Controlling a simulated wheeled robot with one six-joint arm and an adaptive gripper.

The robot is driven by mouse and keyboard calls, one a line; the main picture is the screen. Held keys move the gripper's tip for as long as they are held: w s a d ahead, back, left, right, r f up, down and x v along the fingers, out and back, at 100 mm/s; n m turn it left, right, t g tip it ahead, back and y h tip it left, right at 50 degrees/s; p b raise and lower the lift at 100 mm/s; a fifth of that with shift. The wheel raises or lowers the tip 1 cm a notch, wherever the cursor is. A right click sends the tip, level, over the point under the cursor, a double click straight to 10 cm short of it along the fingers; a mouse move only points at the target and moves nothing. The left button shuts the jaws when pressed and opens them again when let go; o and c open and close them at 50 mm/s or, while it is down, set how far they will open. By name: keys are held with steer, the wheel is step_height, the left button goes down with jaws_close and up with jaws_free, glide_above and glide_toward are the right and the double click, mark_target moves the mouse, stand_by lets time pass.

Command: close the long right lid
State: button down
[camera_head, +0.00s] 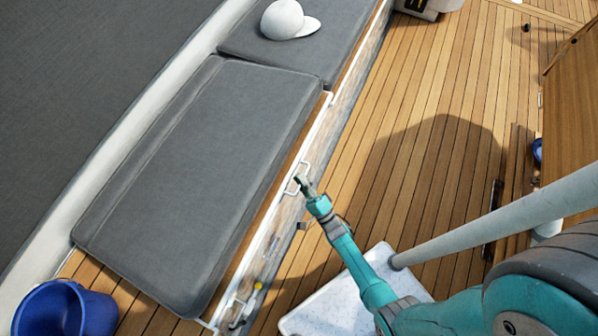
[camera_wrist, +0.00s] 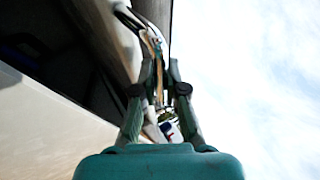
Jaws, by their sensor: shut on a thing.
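The long lid carries a grey cushion (camera_head: 205,180) and has a wooden front edge (camera_head: 258,220) with white trim. It lies nearly level on the bench in the head view. A white handle (camera_head: 291,187) sits on its front edge. My gripper (camera_head: 301,182) is at this handle and shut on it. In the wrist view my gripper (camera_wrist: 160,75) has its fingers close around a thin bar, and a dark hollow (camera_wrist: 45,60) shows at the left. I cannot tell exactly how far the lid stands open.
Another grey cushion (camera_head: 285,50) with a white cap (camera_head: 289,19) lies behind the lid. A blue bucket (camera_head: 65,310) stands at the lower left. A white table top (camera_head: 340,303) is beside my arm. The plank deck (camera_head: 420,130) is clear at centre right.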

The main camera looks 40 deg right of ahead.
steer(key=shift+f, duration=1.1)
steer(key=shift+s, duration=0.1)
steer(key=c, duration=1.2)
jaws_free()
steer(key=shift+a, duration=0.1)
steer(key=shift+s, duration=0.1)
steer(key=shift+s+f, duration=0.2)
steer(key=v, duration=1.1)
steer(key=shift+s, duration=0.25)
steer(key=shift+f, duration=0.1)
